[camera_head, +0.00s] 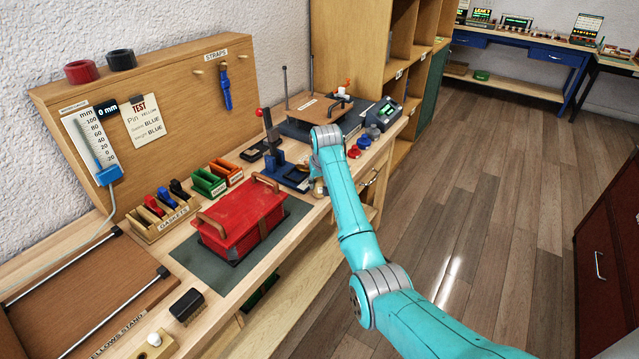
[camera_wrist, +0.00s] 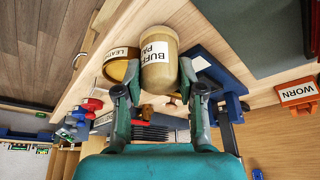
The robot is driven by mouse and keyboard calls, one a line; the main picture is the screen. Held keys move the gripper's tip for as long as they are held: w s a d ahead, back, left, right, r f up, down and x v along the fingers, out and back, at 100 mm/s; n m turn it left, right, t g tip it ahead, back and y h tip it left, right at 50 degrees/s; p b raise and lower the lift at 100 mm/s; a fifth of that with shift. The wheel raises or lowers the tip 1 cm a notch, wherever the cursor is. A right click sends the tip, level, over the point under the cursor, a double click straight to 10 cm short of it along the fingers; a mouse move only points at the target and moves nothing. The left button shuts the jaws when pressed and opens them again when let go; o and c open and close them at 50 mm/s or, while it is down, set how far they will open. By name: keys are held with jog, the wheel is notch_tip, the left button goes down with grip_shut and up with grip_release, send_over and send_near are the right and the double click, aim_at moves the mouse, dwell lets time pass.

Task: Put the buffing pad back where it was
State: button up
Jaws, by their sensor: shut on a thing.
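The buffing pad (camera_wrist: 160,66) is a tan, rounded cylinder with a white label, seen in the wrist view. My gripper (camera_wrist: 157,86) is shut on it, with one dark finger on each side. A tan round holder with a label that starts "LEATH" (camera_wrist: 121,70) is right beside the pad on its left; I cannot tell whether they touch. Whether the pad's underside rests on the bench is hidden. In the head view my arm's wrist covers most of the gripper, near the bench's front edge.
A blue press with a red knob (camera_head: 272,150) stands close to my wrist; its blue base also shows in the wrist view (camera_wrist: 212,68). A red lidded box (camera_head: 240,217) sits on a dark mat. Red and blue knobbed items (camera_head: 359,145) stand beyond.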

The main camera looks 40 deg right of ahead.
jog(key=shift+f, duration=0.25)
jog(key=o, duration=1.1)
jog(key=v, duration=1.2)
jog(key=shift+r, duration=0.1)
